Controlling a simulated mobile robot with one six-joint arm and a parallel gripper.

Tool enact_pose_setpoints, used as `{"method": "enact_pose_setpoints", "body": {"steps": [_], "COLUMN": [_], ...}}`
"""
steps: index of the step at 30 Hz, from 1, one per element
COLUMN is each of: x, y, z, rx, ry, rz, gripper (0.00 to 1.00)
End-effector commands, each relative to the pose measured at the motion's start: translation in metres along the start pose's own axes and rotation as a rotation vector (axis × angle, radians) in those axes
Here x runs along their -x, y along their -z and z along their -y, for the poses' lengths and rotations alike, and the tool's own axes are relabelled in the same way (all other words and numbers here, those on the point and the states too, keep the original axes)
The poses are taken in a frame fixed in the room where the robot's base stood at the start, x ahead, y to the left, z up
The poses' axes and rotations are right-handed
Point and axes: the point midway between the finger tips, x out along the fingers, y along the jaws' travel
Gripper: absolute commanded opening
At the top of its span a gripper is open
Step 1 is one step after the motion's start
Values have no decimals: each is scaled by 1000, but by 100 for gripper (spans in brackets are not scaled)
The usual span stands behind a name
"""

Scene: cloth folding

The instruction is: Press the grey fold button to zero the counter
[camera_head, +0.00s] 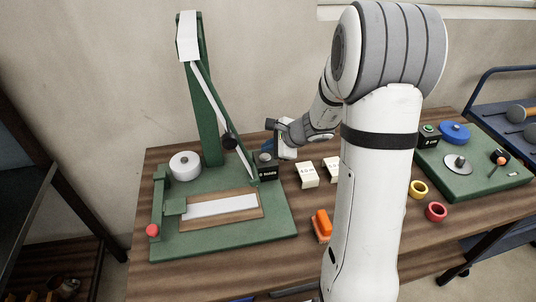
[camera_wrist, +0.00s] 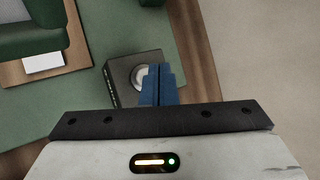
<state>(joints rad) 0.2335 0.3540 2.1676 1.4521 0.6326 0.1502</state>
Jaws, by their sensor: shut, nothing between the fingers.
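The grey fold button (camera_wrist: 140,77) sits on top of a small black box (camera_wrist: 122,72) at the edge of the green base. In the head view the button (camera_head: 265,157) shows on its black box (camera_head: 268,172) beside the slanted arm of the green stand. My gripper (camera_wrist: 158,72) has blue fingers, shut with nothing between them. In the wrist view the fingertips overlap the right part of the button. In the head view my gripper (camera_head: 267,146) is just above the button. I cannot tell whether the fingertips touch it. No counter reading is legible.
The green stand (camera_head: 280,222) rises with a tall post close to my gripper. White blocks (camera_head: 307,175), an orange-topped block (camera_head: 321,224), yellow (camera_head: 419,189) and red (camera_head: 436,212) rings lie on the wooden table. Another green board (camera_head: 480,183) stands at right.

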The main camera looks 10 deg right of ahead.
Motion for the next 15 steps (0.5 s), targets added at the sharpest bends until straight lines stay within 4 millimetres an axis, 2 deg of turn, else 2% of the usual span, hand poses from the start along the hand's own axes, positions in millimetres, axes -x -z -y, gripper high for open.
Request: {"method": "enact_pose_setpoints", "body": {"steps": [15], "x": [34], "y": [-25], "z": [25], "rx": [1], "ry": [1], "rz": [0], "gripper": [0]}}
